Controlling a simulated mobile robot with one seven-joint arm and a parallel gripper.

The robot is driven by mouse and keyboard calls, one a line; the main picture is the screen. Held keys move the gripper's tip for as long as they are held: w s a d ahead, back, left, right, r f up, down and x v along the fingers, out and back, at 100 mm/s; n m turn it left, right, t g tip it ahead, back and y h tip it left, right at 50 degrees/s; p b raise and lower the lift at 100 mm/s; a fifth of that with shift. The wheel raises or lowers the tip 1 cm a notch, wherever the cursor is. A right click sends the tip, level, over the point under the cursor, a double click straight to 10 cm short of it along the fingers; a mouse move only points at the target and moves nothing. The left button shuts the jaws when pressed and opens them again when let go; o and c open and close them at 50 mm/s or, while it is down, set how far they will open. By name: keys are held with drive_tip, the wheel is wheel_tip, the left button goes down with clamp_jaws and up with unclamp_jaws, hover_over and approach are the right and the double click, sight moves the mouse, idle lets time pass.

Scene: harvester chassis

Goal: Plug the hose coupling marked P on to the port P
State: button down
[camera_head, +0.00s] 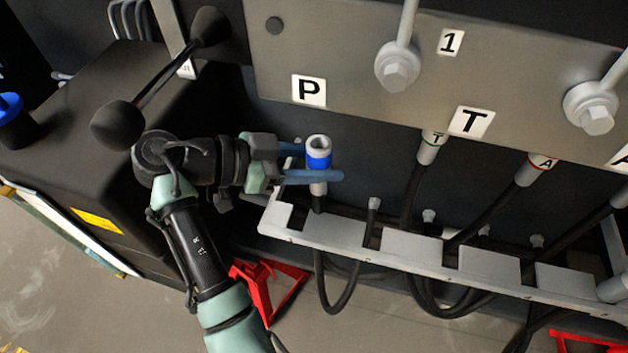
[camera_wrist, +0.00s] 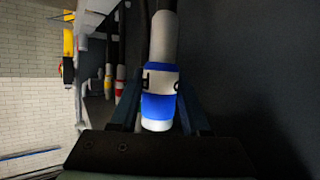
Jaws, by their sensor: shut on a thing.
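The hose coupling (camera_head: 318,159) is a grey-white sleeve with a blue band, and its open end faces up. My gripper (camera_head: 320,164) is shut on it, one blue finger on each side. The P label (camera_head: 309,90) is on the grey plate above the coupling. The port P itself does not show, so the coupling's alignment with it cannot be told. The coupling's open end is clear of the plate.
The T coupling (camera_head: 432,147) and red-banded A coupling (camera_head: 537,168) sit under the plate (camera_head: 350,60) to the right. A slotted grey rack (camera_head: 410,247) runs below, with hanging hoses. A black lever (camera_head: 160,80) stands near my wrist. Red stands (camera_head: 265,300) are on the floor.

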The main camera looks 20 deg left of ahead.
drive_tip(key=w+b, duration=0.3)
drive_tip(key=w, duration=0.4)
drive_tip(key=shift+a+b, duration=0.15)
drive_tip(key=shift+b, duration=0.15)
drive_tip(key=shift+s+r, duration=0.1)
drive_tip(key=shift+r+p, duration=0.85)
drive_tip(key=shift+r, duration=0.25)
drive_tip(key=shift+r+p, duration=0.45)
drive_tip(key=shift+r, duration=0.3)
idle(0.5)
drive_tip(key=shift+r, duration=0.2)
